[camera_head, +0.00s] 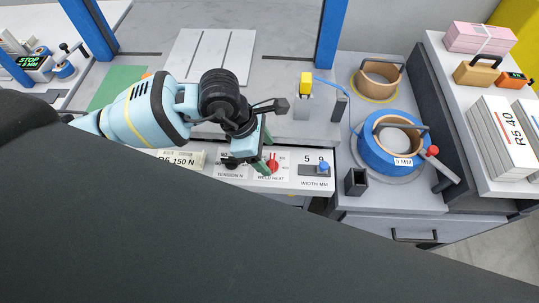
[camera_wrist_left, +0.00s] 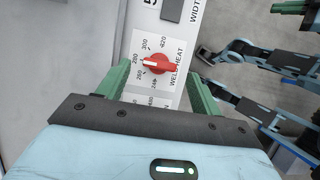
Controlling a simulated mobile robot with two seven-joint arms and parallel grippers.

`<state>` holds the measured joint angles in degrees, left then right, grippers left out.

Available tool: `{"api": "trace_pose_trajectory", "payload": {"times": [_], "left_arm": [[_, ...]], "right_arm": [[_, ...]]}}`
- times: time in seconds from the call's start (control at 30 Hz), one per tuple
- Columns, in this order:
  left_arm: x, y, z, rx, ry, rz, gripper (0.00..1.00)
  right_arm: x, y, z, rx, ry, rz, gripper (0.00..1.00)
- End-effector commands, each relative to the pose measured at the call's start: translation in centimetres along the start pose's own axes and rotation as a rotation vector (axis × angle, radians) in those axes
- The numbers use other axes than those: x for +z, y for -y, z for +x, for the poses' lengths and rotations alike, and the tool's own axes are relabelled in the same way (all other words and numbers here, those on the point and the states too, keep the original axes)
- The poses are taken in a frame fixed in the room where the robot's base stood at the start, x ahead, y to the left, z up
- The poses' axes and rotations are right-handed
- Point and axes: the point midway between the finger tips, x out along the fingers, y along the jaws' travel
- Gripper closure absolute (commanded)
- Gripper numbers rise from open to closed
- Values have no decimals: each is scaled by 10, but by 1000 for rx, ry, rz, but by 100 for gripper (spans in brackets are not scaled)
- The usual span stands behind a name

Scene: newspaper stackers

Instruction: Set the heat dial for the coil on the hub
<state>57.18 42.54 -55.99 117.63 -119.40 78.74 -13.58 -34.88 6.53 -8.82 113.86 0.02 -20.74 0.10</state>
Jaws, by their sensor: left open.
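The red weld heat dial (camera_head: 272,163) sits on the white control strip. In the left wrist view the dial (camera_wrist_left: 157,63) has marks from 240 to 320, and its white pointer faces left, between 260 and 280. My left gripper (camera_head: 263,153) is open, its green fingers on either side of the dial; whether they touch it is unclear. The blue coil (camera_head: 373,151) sits around a tan core on the hub at the right, with a tag reading about 5 MM (camera_head: 403,161). Light-blue links and a green tip at the wrist view's right edge may be my right arm.
A width slider (camera_head: 323,167) with a blue knob is right of the dial; a tension panel (camera_head: 230,170) is left. A yellow-topped post (camera_head: 305,84) stands behind. A black cup (camera_head: 356,182) and a red-knobbed lever (camera_head: 433,151) are near the coil. Stacked papers (camera_head: 502,137) lie far right.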

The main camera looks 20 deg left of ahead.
Motion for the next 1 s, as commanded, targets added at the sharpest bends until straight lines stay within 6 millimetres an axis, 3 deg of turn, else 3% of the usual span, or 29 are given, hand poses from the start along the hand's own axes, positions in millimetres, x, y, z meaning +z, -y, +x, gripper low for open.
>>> {"api": "trace_pose_trajectory", "payload": {"times": [0.2,0.57,0.9,1.0], "left_arm": [[0,0,24,-1,1,0,35],[0,0,29,0,0,1,35],[0,0,28,0,0,0,78],[0,0,28,-1,1,1,79]], "right_arm": [[1,0,0,0,1,1,100],[-5,0,0,0,-11,2,100],[-8,0,2,1,-17,3,100],[-7,0,2,1,-16,3,100]]}}
